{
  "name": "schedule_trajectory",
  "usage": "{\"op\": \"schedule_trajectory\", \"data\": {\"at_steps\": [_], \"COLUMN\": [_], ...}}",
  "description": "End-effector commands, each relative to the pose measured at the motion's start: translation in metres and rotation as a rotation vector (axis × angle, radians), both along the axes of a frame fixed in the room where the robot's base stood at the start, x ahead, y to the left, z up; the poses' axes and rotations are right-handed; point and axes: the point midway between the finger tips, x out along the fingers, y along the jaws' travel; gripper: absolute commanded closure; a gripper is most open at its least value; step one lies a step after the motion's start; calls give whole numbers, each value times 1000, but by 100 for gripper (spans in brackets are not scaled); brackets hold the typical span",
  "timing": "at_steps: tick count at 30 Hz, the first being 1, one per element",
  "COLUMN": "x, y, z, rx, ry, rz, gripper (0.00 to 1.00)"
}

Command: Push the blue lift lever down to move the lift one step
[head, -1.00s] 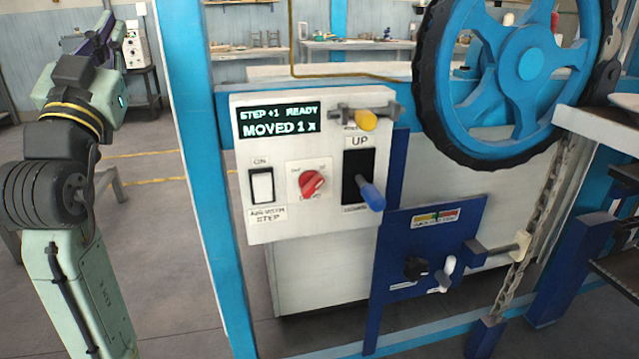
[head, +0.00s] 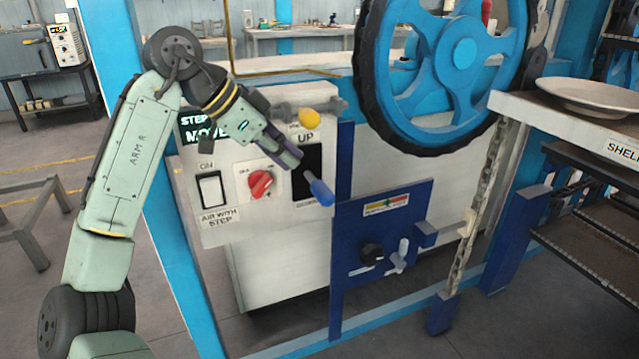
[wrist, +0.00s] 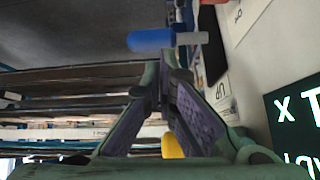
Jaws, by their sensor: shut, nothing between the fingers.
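The blue lift lever (head: 320,191) sticks out of a black slot (head: 304,160) under the word UP on the white control panel (head: 262,222). Its handle slants out and down to the right. My gripper (head: 296,164) is shut and empty in front of the panel, just up and left of the lever handle. In the wrist view my fingertips (wrist: 174,66) meet close below the blue handle (wrist: 150,40) in the picture. I cannot tell whether they touch it.
A red knob (head: 261,184) and a white switch (head: 210,189) sit left of the lever. A large blue wheel (head: 464,54), a dark blue plate with small handles (head: 405,208) and a shelf with a plate (head: 590,95) stand to the right.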

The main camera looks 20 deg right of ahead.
Motion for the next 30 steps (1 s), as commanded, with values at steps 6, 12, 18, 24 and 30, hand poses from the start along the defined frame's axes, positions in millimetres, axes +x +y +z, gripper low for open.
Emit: {"op": "schedule_trajectory", "data": {"at_steps": [6,12,18,24,30], "x": [-12,-12,-12,-13,-14], "y": [1,1,-3,-16,-31], "z": [-5,-5,-13,-35,-53], "rx": [56,54,54,54,54], "ry": [52,51,50,49,49], "rz": [-60,-59,-58,-58,-56], "gripper": [100,100,100,100,100]}}
